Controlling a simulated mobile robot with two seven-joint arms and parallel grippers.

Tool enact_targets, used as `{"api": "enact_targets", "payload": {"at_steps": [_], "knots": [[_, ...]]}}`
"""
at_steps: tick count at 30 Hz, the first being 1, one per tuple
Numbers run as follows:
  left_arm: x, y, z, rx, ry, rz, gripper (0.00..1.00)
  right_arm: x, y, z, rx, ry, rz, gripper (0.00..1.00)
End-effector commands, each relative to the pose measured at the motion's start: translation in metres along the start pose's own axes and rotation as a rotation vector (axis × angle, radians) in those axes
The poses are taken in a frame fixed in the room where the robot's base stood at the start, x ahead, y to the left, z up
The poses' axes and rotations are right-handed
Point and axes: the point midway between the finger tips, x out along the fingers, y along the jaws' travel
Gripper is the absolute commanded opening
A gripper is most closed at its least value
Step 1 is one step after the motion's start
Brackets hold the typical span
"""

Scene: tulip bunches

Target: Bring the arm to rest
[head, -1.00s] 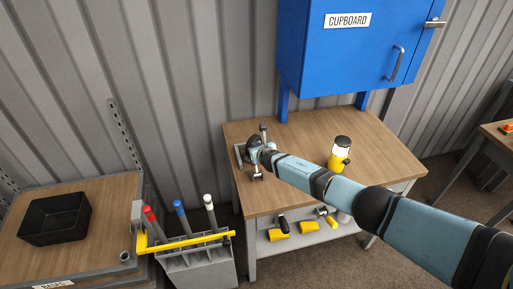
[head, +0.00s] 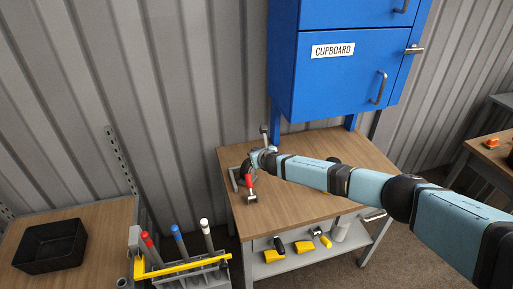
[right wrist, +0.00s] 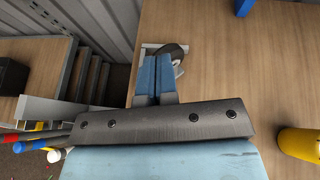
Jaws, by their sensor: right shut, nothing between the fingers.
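My right arm comes in from the right in the head view and reaches across the wooden workbench (head: 300,205). Its hand is over the bench's left end, by a metal fixture (head: 235,180) with an upright post and a red part; exact contact cannot be told. In the right wrist view my right gripper (right wrist: 158,62) has its two blue fingers together, with nothing between them. Beyond the tips lies a pale plate with a dark round part (right wrist: 172,52). My left gripper is not in view.
A blue cupboard (head: 335,80) stands above the bench's back. A yellow object (right wrist: 300,143) sits on the bench. Yellow-handled tools (head: 303,247) lie on the lower shelf. At left are a tool rack (head: 190,268) and a black bin (head: 50,247) on another table.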

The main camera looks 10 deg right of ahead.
Motion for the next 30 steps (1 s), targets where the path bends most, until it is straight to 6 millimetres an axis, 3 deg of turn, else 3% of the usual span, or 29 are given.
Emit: {"api": "enact_targets", "payload": {"at_steps": [6, 11, 14, 17, 21, 24, 27, 30], "knots": [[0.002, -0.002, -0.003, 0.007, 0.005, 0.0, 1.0, -0.006, -0.004, 0.019, -0.001, -0.002, 0.001, 0.0], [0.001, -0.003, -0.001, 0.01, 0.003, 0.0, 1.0, -0.008, 0.002, 0.014, 0.021, 0.006, 0.01, 0.0], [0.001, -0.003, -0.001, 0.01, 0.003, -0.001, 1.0, -0.014, 0.028, -0.01, 0.111, 0.029, 0.046, 0.0], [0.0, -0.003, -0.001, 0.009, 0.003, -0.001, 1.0, -0.03, 0.072, -0.051, 0.297, 0.075, 0.105, 0.0], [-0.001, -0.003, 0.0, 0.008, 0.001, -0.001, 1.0, -0.072, 0.147, -0.114, 0.685, 0.17, 0.189, 0.0], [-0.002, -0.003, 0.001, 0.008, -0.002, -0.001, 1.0, -0.107, 0.189, -0.147, 0.979, 0.238, 0.221, 0.0], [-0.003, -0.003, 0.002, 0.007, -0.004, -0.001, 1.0, -0.144, 0.217, -0.173, 1.269, 0.3, 0.229, 0.0], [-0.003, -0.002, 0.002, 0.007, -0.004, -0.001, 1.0, -0.18, 0.234, -0.193, 1.559, 0.352, 0.214, 0.0]]}}
